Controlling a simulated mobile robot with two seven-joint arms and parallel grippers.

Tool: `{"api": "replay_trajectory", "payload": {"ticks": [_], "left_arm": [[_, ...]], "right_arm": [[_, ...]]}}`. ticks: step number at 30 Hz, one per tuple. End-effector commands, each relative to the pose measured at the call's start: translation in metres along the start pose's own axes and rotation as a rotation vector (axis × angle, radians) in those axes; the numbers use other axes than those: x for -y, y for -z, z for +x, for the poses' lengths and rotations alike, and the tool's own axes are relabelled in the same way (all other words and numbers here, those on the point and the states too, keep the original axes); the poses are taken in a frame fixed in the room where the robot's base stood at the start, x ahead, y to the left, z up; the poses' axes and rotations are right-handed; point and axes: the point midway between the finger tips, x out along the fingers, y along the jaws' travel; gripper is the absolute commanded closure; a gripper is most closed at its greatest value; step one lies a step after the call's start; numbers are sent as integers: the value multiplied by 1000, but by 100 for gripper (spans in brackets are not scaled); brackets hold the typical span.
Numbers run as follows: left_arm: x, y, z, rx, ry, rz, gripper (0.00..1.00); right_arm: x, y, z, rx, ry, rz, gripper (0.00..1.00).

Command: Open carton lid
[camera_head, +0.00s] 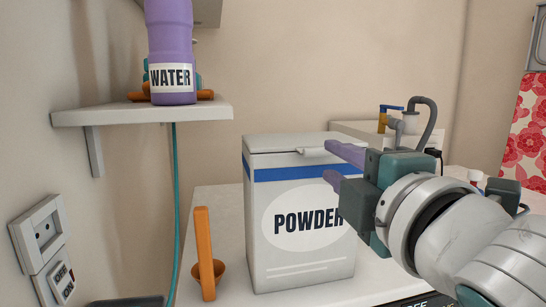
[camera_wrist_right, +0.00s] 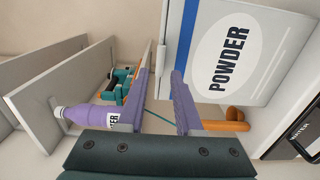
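The carton (camera_head: 300,262) is a white box marked POWDER with a blue stripe, upright on the counter. Its lid (camera_head: 285,141) lies flat and shut, with a small pale tab (camera_head: 311,151) at the front edge. My right gripper (camera_head: 332,163) is open and empty at the carton's upper right front. Its purple fingers are spread, one near lid height and one lower. In the right wrist view the gripper (camera_wrist_right: 162,70) also shows a gap between its fingers, beside the carton (camera_wrist_right: 225,60). I cannot tell whether a finger touches it. My left gripper is out of view.
An orange scoop (camera_head: 206,262) stands left of the carton. A purple WATER bottle (camera_head: 171,45) stands on a wall shelf (camera_head: 140,114) at upper left. A teal cord (camera_head: 175,210) hangs below the shelf. A pale box with a grey hose (camera_head: 430,122) is behind my right gripper.

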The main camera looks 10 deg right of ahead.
Motion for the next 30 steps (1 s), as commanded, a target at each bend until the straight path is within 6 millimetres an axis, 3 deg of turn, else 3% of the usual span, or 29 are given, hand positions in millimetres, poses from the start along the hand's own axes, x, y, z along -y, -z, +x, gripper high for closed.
{"api": "replay_trajectory", "payload": {"ticks": [3, 9, 21, 30], "left_arm": [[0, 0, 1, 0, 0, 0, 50], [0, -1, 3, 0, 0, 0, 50], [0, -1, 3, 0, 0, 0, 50], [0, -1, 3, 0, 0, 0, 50]], "right_arm": [[0, 0, 23, 1, -1, 0, 66], [0, 0, 48, 1, 0, 1, 66], [0, 0, 55, 0, 1, 2, 67], [0, 0, 54, 0, 1, 2, 100]]}}
